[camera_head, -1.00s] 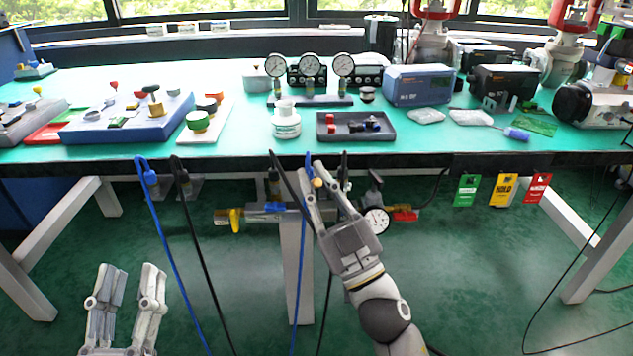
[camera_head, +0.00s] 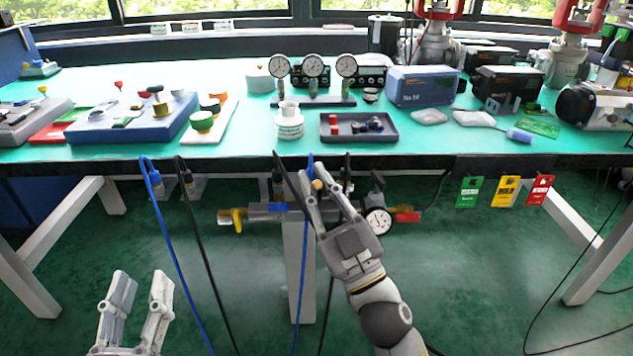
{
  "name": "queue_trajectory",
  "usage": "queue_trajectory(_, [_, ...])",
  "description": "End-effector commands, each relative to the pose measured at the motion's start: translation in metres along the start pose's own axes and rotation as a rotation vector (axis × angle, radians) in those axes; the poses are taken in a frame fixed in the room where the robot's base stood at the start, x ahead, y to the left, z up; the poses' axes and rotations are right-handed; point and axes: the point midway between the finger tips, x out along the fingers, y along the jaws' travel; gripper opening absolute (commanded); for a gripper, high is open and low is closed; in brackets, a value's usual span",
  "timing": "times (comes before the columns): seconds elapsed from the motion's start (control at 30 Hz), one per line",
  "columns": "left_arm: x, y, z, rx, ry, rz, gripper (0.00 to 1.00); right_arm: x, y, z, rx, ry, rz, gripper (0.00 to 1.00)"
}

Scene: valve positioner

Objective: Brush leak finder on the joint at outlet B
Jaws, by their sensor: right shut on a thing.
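A white jar with a narrow neck (camera_head: 289,122), probably the leak finder, stands on the bench near its front edge. A manifold (camera_head: 265,213) runs below that edge, with hoses near it; I cannot tell which outlet is B. My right gripper (camera_head: 325,172) is in front of the manifold, below the jar. It is shut on a small tan-ended thing (camera_head: 318,184), possibly the brush, mostly hidden by the fingers. Whether it touches a joint cannot be told. My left gripper (camera_head: 140,285) is open and empty, low at the left, clear of the bench.
Blue (camera_head: 172,235) and black (camera_head: 204,255) hoses hang at the left. A round gauge (camera_head: 379,221) sits right of my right gripper. A dark tray with small parts (camera_head: 386,136) and a three-gauge stand (camera_head: 312,101) are on the bench. Green, yellow and red tags (camera_head: 503,191) hang from its edge.

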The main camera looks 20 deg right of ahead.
Motion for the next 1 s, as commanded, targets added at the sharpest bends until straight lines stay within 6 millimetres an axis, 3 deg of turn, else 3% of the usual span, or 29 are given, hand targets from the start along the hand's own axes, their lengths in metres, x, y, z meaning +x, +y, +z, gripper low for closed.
queue_trajectory(1.0, [-0.015, -0.008, 0.058, 0.007, -0.330, -0.018, 0.40, -0.008, 0.000, -0.025, 0.000, 0.000, 0.001, 0.00])
